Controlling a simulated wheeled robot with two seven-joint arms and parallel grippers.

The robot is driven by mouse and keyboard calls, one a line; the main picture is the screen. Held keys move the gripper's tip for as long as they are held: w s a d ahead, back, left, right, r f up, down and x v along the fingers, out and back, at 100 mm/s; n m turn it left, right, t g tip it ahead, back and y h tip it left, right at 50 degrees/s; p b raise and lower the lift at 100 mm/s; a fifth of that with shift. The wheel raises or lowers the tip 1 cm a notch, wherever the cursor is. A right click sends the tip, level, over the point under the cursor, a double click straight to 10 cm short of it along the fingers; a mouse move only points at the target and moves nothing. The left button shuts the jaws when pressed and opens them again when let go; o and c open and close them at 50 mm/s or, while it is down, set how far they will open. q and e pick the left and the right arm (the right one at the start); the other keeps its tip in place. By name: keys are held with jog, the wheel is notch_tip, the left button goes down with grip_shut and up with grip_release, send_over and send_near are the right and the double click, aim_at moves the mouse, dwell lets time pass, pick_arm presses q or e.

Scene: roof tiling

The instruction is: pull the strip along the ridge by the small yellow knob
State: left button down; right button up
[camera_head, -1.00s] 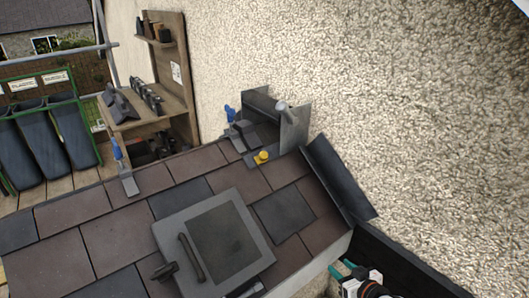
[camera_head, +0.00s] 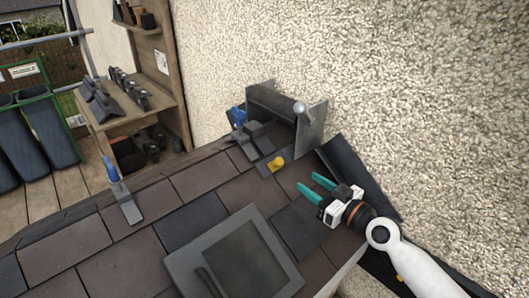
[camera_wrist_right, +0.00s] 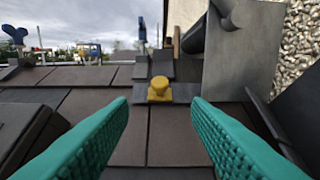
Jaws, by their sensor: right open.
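The small yellow knob (camera_head: 276,164) stands on a dark flat strip (camera_head: 262,169) near the ridge, just in front of the grey metal piece by the wall. My right gripper (camera_head: 314,187) is open and empty, above the tiles to the right of the knob and apart from it. In the right wrist view the knob (camera_wrist_right: 159,88) shows ahead, centred between the two green fingers and beyond their tips. The strip (camera_wrist_right: 182,92) lies under the knob there. My left gripper is not in view.
A grey metal trough (camera_head: 285,110) with a round-ended handle stands against the rough wall (camera_head: 400,90). A blue-handled tool (camera_head: 124,200) lies on the tiles at left. A framed roof window (camera_head: 185,270) is in front. Dark upright flashing (camera_head: 345,165) runs beside the wall.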

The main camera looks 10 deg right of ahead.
aim_at(282, 163)
jog(key=x, duration=0.2)
jog(key=p+x, duration=0.1)
jog(key=x, duration=0.2)
jog(key=shift+w+a+r+p, duration=0.2)
jog(key=shift+w+r+p, duration=0.1)
jog(key=x, duration=0.5)
jog(key=shift+w+a+f, duration=0.25)
jog(key=shift+w, duration=0.1)
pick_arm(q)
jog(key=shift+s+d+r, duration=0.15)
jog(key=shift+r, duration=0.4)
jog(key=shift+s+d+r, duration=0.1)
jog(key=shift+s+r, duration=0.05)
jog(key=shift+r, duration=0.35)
pick_arm(e)
jog(key=shift+w+a, duration=0.2)
jog(key=shift+w, duration=0.15)
